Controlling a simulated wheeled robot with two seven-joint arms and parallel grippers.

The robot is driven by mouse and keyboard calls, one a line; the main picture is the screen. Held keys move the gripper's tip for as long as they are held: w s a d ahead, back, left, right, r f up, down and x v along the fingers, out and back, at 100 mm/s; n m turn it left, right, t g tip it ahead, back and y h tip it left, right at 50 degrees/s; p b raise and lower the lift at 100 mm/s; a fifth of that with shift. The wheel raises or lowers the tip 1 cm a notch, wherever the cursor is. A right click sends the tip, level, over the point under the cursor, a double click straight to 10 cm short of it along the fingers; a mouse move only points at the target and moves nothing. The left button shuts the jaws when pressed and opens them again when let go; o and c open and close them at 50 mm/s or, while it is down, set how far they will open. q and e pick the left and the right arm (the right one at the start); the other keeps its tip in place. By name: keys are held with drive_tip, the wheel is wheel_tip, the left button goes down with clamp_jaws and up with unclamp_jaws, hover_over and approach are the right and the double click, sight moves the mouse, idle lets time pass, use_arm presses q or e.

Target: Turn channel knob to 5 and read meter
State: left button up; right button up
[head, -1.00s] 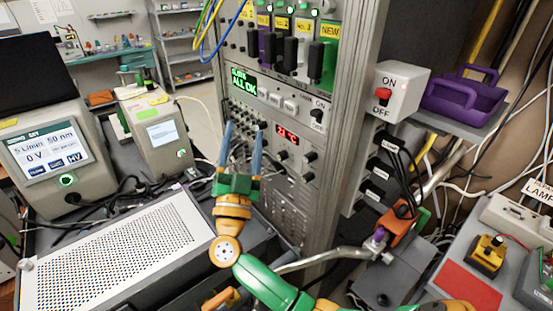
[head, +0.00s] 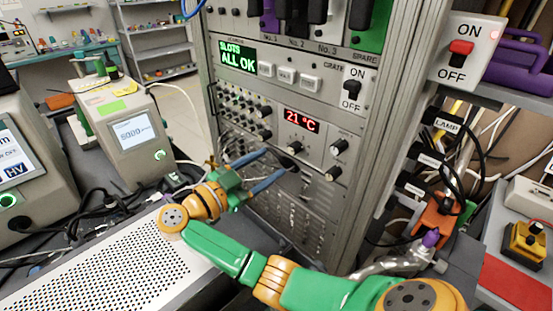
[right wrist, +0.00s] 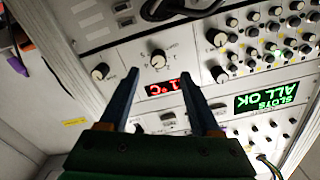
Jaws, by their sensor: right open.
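A red display (head: 301,121) on the rack reads 21 °C. In the right wrist view the fingertips (right wrist: 160,77) lie on either side of the knob and display, apparently short of the knob. My left gripper is not in view.
More knobs (head: 338,146) sit right of the display. A green SLOTS ALL OK screen (head: 238,58) and an ON/OFF switch (head: 352,90) are above. Cables cross the bench near my forearm. A perforated metal box (head: 110,262) lies below left.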

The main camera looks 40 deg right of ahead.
sight(291, 151)
drive_tip(key=shift+s+d+r+p, duration=0.15)
drive_tip(key=shift+d+p, duration=0.25)
drive_tip(key=shift+d, duration=0.2)
drive_tip(key=shift+s+d+r+p, duration=0.15)
drive_tip(key=shift+d+p, duration=0.2)
drive_tip(key=shift+d, duration=0.2)
drive_tip(key=d, duration=0.3)
drive_tip(key=d+p, duration=0.1)
drive_tip(key=d, duration=0.1)
drive_tip(key=shift+w+f, duration=0.3)
drive_tip(key=shift+w, duration=0.1)
drive_tip(key=shift+a, duration=0.1)
drive_tip(key=shift+c, duration=1.3)
clamp_jaws()
